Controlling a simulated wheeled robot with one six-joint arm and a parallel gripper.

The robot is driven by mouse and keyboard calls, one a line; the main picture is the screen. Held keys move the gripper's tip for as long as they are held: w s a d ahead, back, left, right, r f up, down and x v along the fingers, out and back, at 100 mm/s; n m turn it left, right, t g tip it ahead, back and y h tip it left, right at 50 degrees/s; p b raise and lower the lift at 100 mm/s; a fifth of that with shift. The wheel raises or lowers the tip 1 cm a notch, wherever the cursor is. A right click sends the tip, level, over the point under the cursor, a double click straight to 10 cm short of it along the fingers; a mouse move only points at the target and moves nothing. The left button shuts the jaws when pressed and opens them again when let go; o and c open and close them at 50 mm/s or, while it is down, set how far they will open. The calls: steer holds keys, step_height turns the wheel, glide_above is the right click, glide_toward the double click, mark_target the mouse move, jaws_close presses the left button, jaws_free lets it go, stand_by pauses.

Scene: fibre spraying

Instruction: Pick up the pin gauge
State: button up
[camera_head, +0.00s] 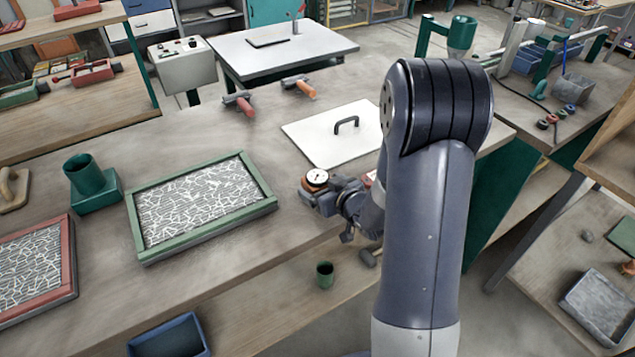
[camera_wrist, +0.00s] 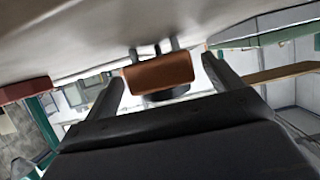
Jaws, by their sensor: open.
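The pin gauge (camera_head: 315,177), with a white round dial and an orange-brown body, is at the front edge of the workbench, right of the green-framed panel. In the wrist view, its orange-brown body (camera_wrist: 158,74) shows with short dark pins at the table side. My gripper (camera_head: 322,196) is at the gauge, low over the bench edge. In the wrist view, my gripper (camera_wrist: 163,69) has its two fingers apart, one on each side of the gauge. Gaps show between the fingers and the body. My gripper partly hides the gauge in the head view.
A green-framed fibre panel (camera_head: 262,185) lies to the left, with a green cup-shaped holder (camera_head: 88,178) beyond it. A white plate with a black handle (camera_head: 346,124) lies behind the gauge. A small green cup (camera_head: 325,274) stands on the lower shelf. Bare bench lies between panel and plate.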

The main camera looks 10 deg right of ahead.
steer(key=shift+x, duration=1.4)
steer(key=shift+s, duration=0.1)
steer(key=c, duration=1.2)
